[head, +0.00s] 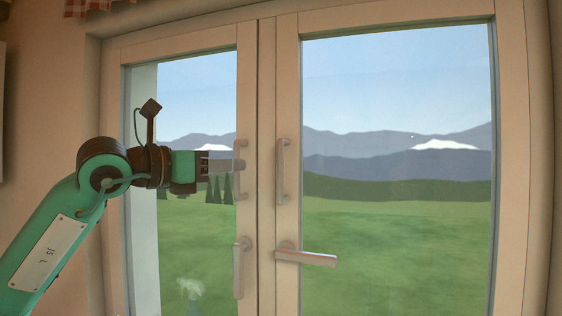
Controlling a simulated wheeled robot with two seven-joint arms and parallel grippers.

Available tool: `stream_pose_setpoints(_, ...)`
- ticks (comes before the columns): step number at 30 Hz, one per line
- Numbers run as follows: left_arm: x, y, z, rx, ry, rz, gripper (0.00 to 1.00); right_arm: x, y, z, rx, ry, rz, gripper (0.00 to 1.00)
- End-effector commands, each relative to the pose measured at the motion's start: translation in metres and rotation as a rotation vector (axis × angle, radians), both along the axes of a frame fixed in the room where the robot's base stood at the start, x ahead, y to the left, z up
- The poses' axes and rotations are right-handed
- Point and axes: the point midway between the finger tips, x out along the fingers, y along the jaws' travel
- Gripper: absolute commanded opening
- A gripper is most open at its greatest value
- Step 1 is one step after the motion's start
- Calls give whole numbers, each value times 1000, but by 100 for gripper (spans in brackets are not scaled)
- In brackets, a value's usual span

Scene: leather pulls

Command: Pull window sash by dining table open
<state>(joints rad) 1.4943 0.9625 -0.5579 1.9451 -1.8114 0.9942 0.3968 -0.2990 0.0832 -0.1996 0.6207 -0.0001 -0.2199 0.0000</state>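The window has two sashes that meet at the middle, and both look closed. The left sash (248,60) has a pale upright pull (238,147) and, below it, a lever handle (239,270) pointing down. The right sash (288,90) has a similar upright pull (280,170) and a lever handle (312,258) turned level. My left gripper (240,165) comes in from the left, its fingers level across the left sash's pull and hiding its middle. I see the fingers from the side, so whether they grip the pull is unclear. My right gripper is out of view.
The window frame (112,230) and wall (50,120) lie behind my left arm. A piece of checked cloth (85,6) hangs at the top left. The space before the right sash is clear. The dining table is not in view.

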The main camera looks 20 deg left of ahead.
Motion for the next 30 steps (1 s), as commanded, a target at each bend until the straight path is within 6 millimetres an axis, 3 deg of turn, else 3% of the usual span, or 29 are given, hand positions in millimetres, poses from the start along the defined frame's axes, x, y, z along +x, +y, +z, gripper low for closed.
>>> stream_pose_setpoints(9,55,-41,5,-2,3,-5,17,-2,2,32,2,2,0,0)
stream_pose_setpoints(15,82,-60,3,-2,3,-4,17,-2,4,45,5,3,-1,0)
stream_pose_setpoints(21,93,-68,1,-2,1,-4,17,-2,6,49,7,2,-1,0)
stream_pose_setpoints(30,94,-69,0,-2,1,-3,15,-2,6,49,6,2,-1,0)
